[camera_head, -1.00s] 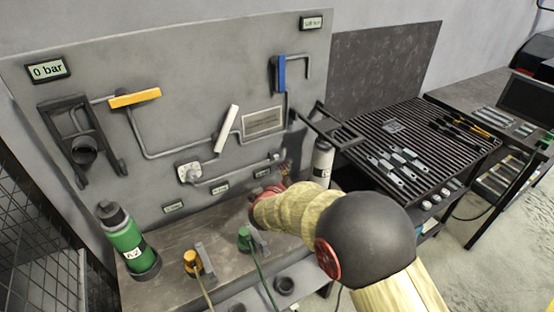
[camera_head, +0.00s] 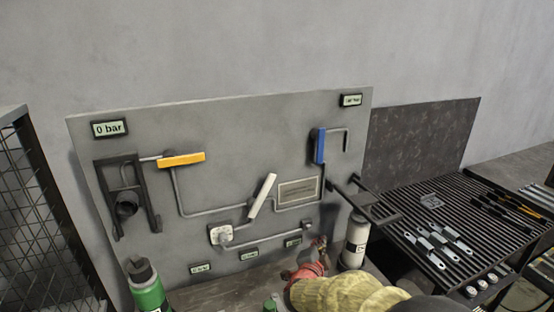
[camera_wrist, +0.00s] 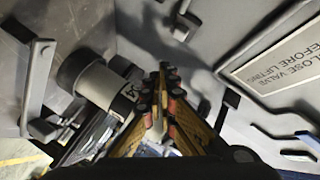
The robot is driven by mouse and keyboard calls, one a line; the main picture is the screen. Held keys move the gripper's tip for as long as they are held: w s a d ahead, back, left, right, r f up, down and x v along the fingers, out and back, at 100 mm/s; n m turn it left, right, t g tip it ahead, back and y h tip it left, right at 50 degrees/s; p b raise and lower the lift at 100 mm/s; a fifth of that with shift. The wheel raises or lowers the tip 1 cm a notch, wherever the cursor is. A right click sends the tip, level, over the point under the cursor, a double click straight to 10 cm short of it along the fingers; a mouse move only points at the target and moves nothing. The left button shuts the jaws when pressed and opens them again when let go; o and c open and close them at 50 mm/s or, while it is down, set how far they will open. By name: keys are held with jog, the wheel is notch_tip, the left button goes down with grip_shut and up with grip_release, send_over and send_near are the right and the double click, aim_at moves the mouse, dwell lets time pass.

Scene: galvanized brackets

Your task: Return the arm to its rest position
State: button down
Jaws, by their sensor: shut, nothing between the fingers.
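My gripper (camera_head: 320,246) is in front of the lower right part of the grey panel (camera_head: 250,125), just left of a white cylinder (camera_head: 356,240). My yellow and red arm comes up from the bottom edge. In the wrist view my gripper (camera_wrist: 165,72) shows its dark and orange fingers close together, with nothing held. The white cylinder (camera_wrist: 97,82) lies to the left of the fingers there, apart from them as far as I can see. Whether the fingertips touch anything behind them is unclear.
The panel carries a yellow handle (camera_head: 182,160), a white handle (camera_head: 262,195), a blue handle (camera_head: 319,146) and pipes. A green bottle (camera_head: 148,290) stands at lower left. A slatted table (camera_head: 440,205) with metal pieces is at right. A wire mesh (camera_head: 40,225) stands at far left.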

jog(key=s+a+r+n+g+y, duration=0.1)
jog(key=s+a+r+n+y, duration=0.3)
jog(key=r, duration=0.3)
jog(key=s+a+r+n+g+y, duration=0.1)
jog(key=s+a+r+n+y, duration=0.2)
jog(key=s+r+n, duration=0.3)
jog(key=s+d+n+g, duration=0.3)
jog(key=s, duration=1.1)
jog(key=s+d+n+g+h, duration=0.1)
jog(key=s+d+n+g, duration=0.2)
jog(key=s, duration=1.1)
jog(key=shift+s+d+f+p, duration=0.2)
jog(key=shift+s+d+p, duration=0.2)
jog(key=shift+d, duration=0.15)
